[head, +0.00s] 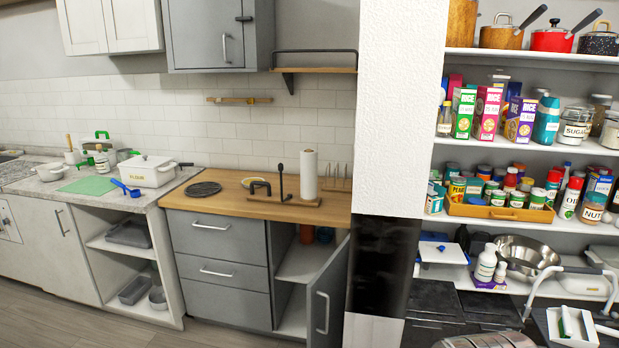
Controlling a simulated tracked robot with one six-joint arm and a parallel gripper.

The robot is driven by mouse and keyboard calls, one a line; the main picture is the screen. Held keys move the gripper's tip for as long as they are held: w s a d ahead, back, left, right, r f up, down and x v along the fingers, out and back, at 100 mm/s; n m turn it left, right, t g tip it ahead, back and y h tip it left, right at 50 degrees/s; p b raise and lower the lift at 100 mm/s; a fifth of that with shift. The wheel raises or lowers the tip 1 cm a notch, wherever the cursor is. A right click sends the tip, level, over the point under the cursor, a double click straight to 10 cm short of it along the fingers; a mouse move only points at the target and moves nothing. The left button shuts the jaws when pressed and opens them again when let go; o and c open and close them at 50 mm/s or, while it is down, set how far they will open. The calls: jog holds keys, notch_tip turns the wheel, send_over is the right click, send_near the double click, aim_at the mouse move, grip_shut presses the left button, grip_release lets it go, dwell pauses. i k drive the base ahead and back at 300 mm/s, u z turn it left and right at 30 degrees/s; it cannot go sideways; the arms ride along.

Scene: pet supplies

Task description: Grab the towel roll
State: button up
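The towel roll (309,175) is white and stands upright on the wooden countertop (230,206), near its right end. It appears to stand on a wooden base with a dark upright rod (281,178) to its left. A wooden rack with thin upright pegs (338,177) is just behind and to its right. My gripper is not clearly visible in the head view.
A cabinet door (327,292) stands open below the counter's right end. A white pillar (398,110) separates the counter from full pantry shelves (545,55). A black trivet (203,188) lies on the counter's left. A wall shelf (316,70) hangs above. Floor shows at lower left.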

aim_at(308, 161)
jog(key=u, duration=0.3)
jog(key=k, duration=0.65)
jog(key=u, duration=0.45)
jog(key=k, duration=0.7)
jog(key=u, duration=0.35)
jog(key=i, duration=2.15)
jog(key=z, duration=0.45)
jog(key=i, duration=1.75)
jog(key=z, duration=0.3)
